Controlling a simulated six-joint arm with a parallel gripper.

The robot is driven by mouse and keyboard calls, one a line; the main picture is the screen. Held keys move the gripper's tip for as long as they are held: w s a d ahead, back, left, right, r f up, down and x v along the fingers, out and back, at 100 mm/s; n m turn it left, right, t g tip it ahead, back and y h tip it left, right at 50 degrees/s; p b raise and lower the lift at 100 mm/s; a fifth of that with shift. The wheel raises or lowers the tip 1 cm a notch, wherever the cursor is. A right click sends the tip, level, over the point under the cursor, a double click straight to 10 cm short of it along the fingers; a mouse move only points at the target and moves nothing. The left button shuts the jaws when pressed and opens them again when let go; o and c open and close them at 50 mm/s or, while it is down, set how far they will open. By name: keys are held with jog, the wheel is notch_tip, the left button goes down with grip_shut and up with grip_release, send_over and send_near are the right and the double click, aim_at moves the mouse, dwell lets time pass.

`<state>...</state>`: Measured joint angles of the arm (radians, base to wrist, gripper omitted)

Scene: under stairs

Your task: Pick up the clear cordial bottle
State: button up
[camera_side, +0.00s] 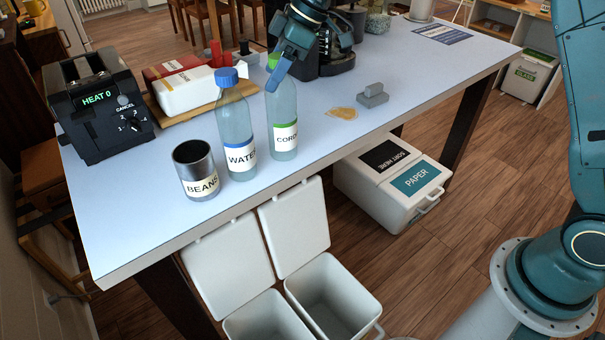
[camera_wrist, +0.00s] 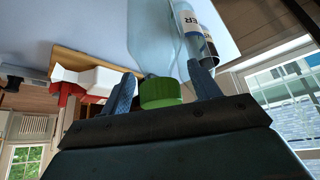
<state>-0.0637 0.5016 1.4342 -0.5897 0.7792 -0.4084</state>
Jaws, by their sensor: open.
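The clear cordial bottle (camera_side: 283,112) stands upright on the table, with a green cap and a white label with a green band. My gripper (camera_side: 290,62) is at the cap, which it partly hides in the side view. In the wrist view my gripper (camera_wrist: 166,92) is open, with one finger on each side of the green cap of the cordial bottle (camera_wrist: 156,40). The fingers look apart from the cap, though I cannot tell whether one touches it.
A blue-capped water bottle (camera_side: 236,130) stands close on the left, with a beans can (camera_side: 196,172) beyond it. A grey sponge-like block (camera_side: 372,97) and a yellowish patch (camera_side: 342,113) lie to the right. A toaster (camera_side: 98,105) stands far left. Open bins (camera_side: 330,290) sit below the table's front edge.

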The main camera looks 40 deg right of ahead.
jog(key=shift+w+a+f, duration=0.1)
jog(key=shift+f, duration=0.1)
jog(key=shift+c, duration=0.2)
grip_shut()
dwell(0.4)
jog(key=shift+r, duration=5.05)
